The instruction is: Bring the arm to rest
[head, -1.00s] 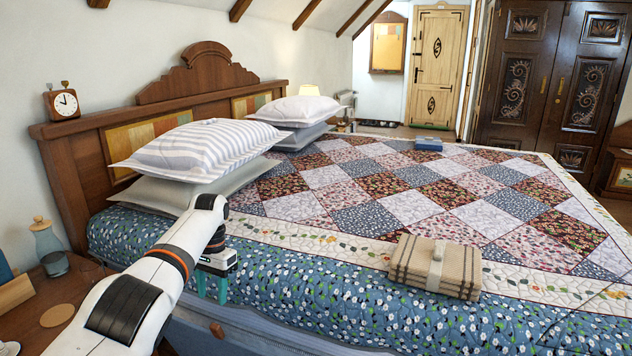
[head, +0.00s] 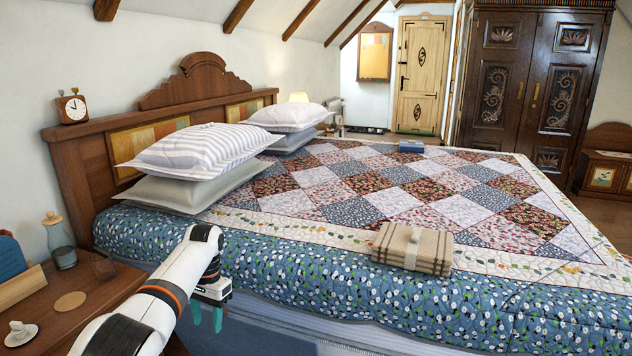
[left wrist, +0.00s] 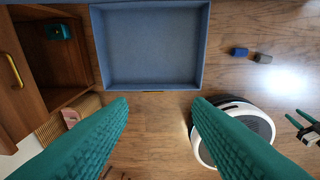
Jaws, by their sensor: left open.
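My left arm reaches in from the lower left of the head view. My left gripper (head: 207,318) hangs with its teal fingers pointing down, beside the near edge of the bed. In the left wrist view the two fingers (left wrist: 160,106) are spread wide apart with nothing between them, above a wooden floor.
The bed (head: 330,280) with its patchwork quilt fills the middle; a folded plaid blanket (head: 400,249) lies on it. A nightstand (head: 75,315) stands at lower left. Below the gripper, an empty blue bin (left wrist: 150,50) lies near an open wooden compartment (left wrist: 45,60).

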